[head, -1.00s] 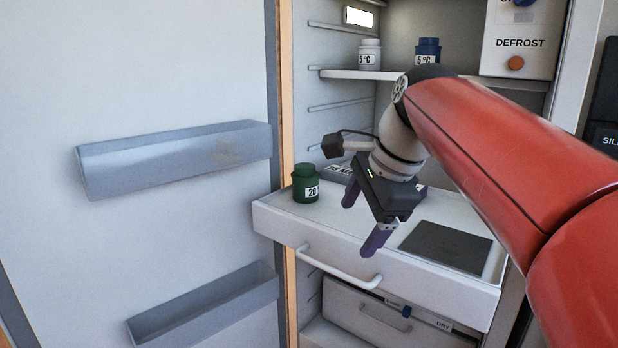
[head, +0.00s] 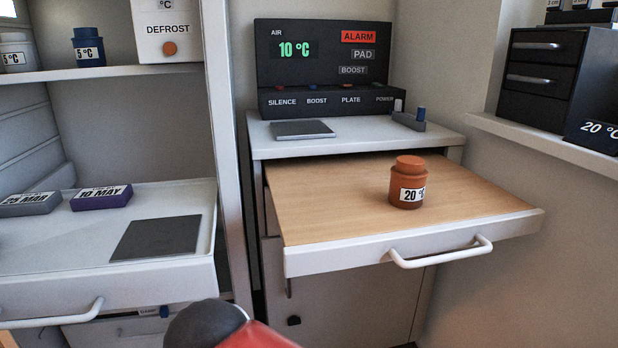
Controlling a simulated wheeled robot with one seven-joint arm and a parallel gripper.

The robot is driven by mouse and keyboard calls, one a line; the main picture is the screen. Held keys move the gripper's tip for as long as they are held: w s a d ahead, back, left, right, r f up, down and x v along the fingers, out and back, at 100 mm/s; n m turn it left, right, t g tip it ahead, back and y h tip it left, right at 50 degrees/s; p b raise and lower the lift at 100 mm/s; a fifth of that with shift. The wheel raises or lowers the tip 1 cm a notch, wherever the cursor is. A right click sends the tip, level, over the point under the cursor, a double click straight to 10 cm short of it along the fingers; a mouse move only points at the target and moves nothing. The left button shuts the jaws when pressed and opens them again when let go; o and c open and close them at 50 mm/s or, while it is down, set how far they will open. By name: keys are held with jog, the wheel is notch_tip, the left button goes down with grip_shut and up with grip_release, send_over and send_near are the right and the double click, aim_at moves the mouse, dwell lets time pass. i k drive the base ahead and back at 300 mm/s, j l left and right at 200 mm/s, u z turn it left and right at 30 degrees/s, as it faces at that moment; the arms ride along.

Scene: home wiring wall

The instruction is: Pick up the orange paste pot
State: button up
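The orange paste pot (head: 408,182) stands upright on the wooden pull-out board (head: 330,200) right of the fridge. It has an orange lid and a white label reading 20 °C. Nothing touches it and there is bare board around it. Only a dark rounded joint and a bit of red link of my arm show at the bottom edge. My gripper is out of view.
A control panel (head: 322,62) with a lit ALARM stands behind the board. The board's white handle (head: 440,252) juts forward. The fridge tray (head: 60,240) holds two labelled blocks at left. A shelf (head: 545,143) with dark drawers is at right.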

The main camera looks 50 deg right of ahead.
aim_at(404, 194)
jog(key=z, duration=2.25)
